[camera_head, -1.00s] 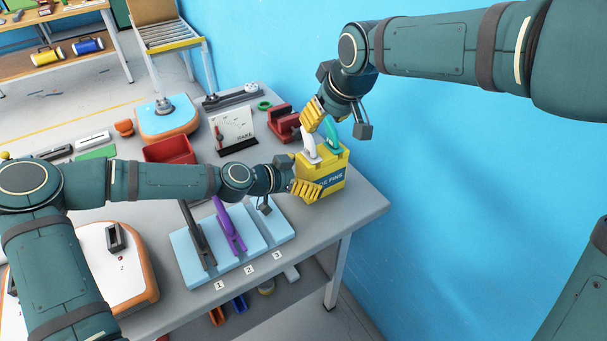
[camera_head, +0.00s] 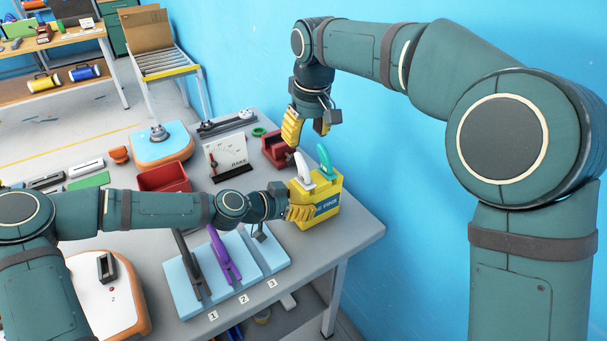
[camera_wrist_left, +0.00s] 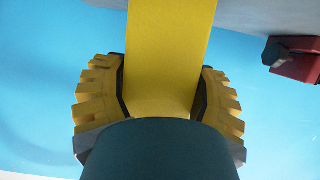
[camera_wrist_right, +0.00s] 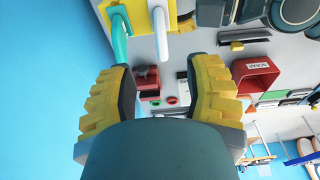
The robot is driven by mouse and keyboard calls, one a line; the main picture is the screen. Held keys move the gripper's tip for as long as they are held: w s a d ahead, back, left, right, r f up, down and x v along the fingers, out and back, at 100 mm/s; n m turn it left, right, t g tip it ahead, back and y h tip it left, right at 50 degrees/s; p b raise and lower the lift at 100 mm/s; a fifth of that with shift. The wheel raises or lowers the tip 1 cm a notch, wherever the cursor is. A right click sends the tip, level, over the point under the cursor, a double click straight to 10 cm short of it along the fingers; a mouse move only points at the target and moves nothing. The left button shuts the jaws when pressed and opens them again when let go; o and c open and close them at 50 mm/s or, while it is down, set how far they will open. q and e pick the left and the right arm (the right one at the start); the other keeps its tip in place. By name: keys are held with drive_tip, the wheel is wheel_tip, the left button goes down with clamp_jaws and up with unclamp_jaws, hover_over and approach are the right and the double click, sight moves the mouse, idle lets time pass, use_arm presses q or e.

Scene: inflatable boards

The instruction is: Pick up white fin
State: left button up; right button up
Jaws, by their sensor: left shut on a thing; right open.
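The white fin (camera_head: 304,170) stands upright in the yellow fin box (camera_head: 322,211), beside a green fin (camera_head: 325,160). It also shows in the right wrist view (camera_wrist_right: 161,32), ahead of the fingers. My left gripper (camera_head: 300,203) is shut on the yellow box at its left side. The left wrist view shows the box wall (camera_wrist_left: 168,60) between both fingers. My right gripper (camera_head: 307,125) is open and empty, above and behind the white fin, with a gap between them. Its spread fingers show in the right wrist view (camera_wrist_right: 160,95).
A light blue board with numbered places (camera_head: 273,256) holds a black fin (camera_head: 188,262) and a purple fin (camera_head: 222,255). A red clamp-like block (camera_head: 277,150), a gauge stand (camera_head: 226,153) and a red bin (camera_head: 164,178) stand behind. The blue wall is close on the right.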

sight(306, 167)
drive_tip(key=shift+w+a+g+h, duration=0.3)
drive_tip(key=shift+g+h, duration=0.1)
drive_tip(key=shift+g, duration=0.2)
drive_tip(key=shift+f, duration=0.1)
wheel_tip(306, 167, down, 6)
drive_tip(key=shift+s+f, duration=0.1)
drive_tip(key=shift+f, duration=0.1)
drive_tip(key=shift+s+d+f, duration=0.15)
drive_tip(key=shift+f, duration=1.2)
drive_tip(key=shift+s+d+f, duration=0.1)
drive_tip(key=shift+f, duration=1.2)
clamp_jaws()
